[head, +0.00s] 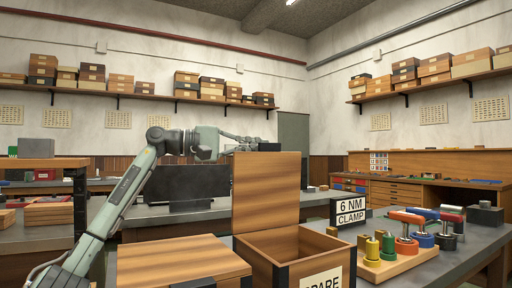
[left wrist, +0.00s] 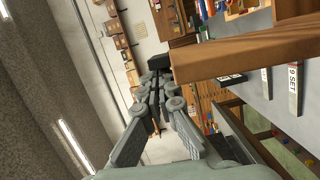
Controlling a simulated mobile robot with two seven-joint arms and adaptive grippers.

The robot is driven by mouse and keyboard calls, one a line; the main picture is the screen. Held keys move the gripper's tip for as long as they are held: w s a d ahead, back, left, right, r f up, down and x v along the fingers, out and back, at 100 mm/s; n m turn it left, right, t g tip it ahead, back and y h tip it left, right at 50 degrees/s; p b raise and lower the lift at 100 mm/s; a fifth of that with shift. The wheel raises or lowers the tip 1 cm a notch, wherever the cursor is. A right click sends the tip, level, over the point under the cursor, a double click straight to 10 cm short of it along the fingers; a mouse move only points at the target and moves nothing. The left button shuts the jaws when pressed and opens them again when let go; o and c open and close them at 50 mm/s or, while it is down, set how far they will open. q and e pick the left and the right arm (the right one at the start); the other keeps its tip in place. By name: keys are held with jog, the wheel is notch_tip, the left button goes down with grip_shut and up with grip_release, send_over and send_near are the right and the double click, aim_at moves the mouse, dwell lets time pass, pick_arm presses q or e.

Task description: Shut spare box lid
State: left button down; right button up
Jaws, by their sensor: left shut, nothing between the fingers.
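The spare box (head: 318,245), an open wooden box with a partly cut-off SPARE label (head: 321,279), stands at the bottom middle of the head view. Its wooden lid (head: 266,195) stands upright at the box's back left, so the box is open. My left gripper (head: 262,146) is shut and empty, level with the lid's top edge; its tip end is partly hidden by the lid. In the left wrist view the shut fingers (left wrist: 158,68) lie beside the lid's edge (left wrist: 245,52); I cannot tell if they touch. My right gripper is not in view.
A second wooden box with a flat closed top (head: 180,262) stands left of the spare box. Right of it are a "6 NM CLAMP" sign (head: 351,212) and a wooden stand (head: 404,262) with several coloured-handled tools. A dark panel (head: 185,188) stands on a bench behind.

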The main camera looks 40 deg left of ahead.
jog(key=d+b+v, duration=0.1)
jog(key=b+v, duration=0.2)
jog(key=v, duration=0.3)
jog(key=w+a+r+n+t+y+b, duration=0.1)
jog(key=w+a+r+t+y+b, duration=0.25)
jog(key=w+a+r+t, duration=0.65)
pick_arm(q)
jog(key=s+d+f+m+y+b, duration=0.1)
jog(key=s+d+f+m, duration=0.2)
jog(key=d, duration=0.7)
jog(key=s+d+f+m+g+y+b, duration=0.1)
jog(key=s+d+f+m+y, duration=0.1)
jog(key=d+f+m, duration=0.6)
jog(key=shift+s+d+f+b, duration=0.3)
jog(key=shift+s+d+f, duration=0.1)
jog(key=shift+d+f, duration=0.6)
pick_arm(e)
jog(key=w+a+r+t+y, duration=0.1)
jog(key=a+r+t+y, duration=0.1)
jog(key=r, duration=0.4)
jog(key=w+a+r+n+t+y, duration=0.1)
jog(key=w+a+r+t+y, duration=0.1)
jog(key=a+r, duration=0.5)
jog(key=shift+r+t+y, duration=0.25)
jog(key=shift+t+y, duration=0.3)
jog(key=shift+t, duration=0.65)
pick_arm(q)
jog(key=shift+r, duration=0.1)
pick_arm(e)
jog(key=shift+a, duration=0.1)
